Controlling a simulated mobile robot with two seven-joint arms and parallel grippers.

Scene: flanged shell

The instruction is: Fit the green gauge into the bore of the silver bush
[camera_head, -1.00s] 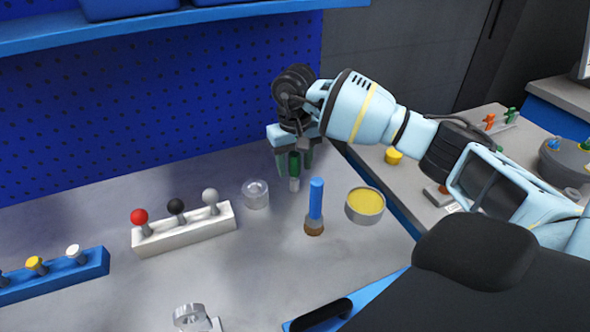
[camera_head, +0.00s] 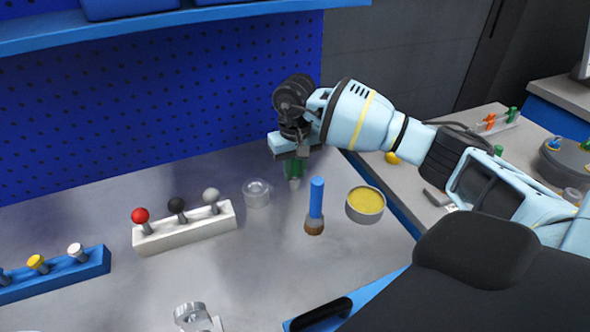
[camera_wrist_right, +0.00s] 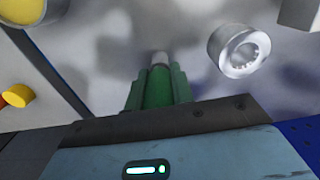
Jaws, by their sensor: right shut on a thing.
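The green gauge (camera_head: 294,169) is upright near the back right of the bench, its pale lower end showing below my fingers. My right gripper (camera_head: 293,164) is shut on its green part from above. In the right wrist view the gauge (camera_wrist_right: 158,88) sits between the green fingers of the gripper (camera_wrist_right: 158,95), its grey end pointing away. Whether its end touches the bench is not clear. The silver bush (camera_head: 257,193) stands left of the gauge, apart from it; in the right wrist view the bush (camera_wrist_right: 239,50) shows its open, toothed bore. My left gripper is not in view.
A blue-handled brush (camera_head: 316,205) stands in front of the gauge, with a yellow-filled tin (camera_head: 365,204) to its right. A white block with knobs (camera_head: 184,229) is left of the bush. Another silver ring piece (camera_head: 190,316) is at the front. A pegboard (camera_head: 160,95) rises behind.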

